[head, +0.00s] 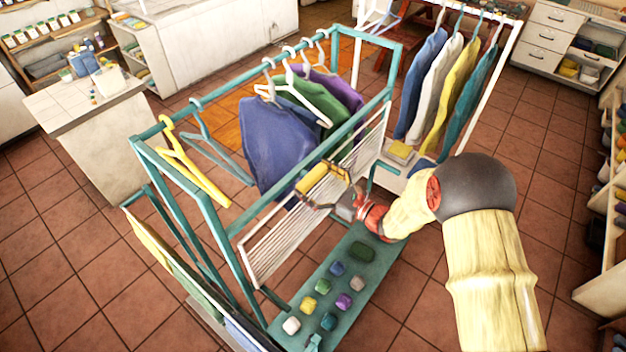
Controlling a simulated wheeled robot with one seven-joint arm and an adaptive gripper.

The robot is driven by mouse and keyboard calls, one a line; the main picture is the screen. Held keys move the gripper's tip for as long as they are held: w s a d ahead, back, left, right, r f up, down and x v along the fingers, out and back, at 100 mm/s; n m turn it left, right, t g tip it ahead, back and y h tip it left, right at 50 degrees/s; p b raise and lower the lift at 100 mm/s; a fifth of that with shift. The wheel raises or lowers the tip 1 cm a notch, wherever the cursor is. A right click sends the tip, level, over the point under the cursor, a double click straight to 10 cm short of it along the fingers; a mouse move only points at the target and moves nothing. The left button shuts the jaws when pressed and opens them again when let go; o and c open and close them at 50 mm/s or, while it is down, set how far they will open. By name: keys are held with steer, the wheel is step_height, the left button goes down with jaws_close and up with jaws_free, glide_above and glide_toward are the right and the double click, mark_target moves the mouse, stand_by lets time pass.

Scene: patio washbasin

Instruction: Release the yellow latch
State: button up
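A yellow block-shaped piece (312,178), which looks like the yellow latch, shows at the upper part of the white slatted panel (290,240) on the teal rack's near side. My gripper (322,188) reaches in from the right and is right at the yellow piece. Its fingers look spread around the piece, but I cannot tell whether they touch or grip it. The gripper partly covers the latch area, so how the latch is fixed is hidden.
The teal rack (161,125) carries hangers with clothes, including a blue garment (275,140) and an empty yellow hanger (190,165). Its lower shelf (370,285) holds several coloured blocks. Another clothes rail (500,95) stands behind. Tiled floor is open at lower left.

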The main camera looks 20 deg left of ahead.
steer(key=shift+o, duration=0.8)
steer(key=v, duration=1.2)
